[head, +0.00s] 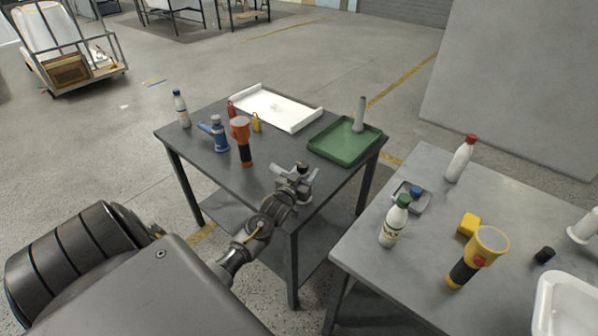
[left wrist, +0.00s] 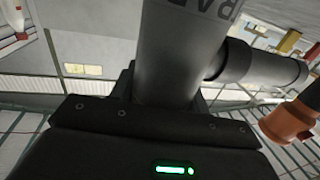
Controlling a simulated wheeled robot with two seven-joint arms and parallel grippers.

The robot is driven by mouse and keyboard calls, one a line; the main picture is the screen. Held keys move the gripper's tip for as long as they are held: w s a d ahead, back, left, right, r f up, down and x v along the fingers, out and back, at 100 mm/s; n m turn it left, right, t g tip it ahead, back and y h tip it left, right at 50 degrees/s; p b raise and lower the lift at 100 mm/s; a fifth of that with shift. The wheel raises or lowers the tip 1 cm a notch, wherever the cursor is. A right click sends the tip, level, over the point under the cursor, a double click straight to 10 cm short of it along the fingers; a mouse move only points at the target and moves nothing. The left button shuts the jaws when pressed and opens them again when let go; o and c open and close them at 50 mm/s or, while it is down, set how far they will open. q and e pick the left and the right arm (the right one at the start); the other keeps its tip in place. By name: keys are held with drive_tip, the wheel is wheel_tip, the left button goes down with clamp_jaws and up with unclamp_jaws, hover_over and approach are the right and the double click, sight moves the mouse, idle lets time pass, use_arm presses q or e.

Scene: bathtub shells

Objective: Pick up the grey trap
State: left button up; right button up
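The grey trap (head: 308,174) is a grey pipe piece with a side branch and a dark end. In the head view it is at the front edge of the left table, partly hidden by my left gripper (head: 297,184). In the left wrist view the grey pipe (left wrist: 178,60) fills the middle, large and close, with its branch to the right and printed letters at the top. It sits between the jaws of my left gripper, which looks shut on it. I cannot tell whether it touches the table. My right gripper is not in view.
The right table (head: 367,262) holds bottles and another flashlight.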

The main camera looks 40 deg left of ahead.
use_arm(q)
clamp_jaws()
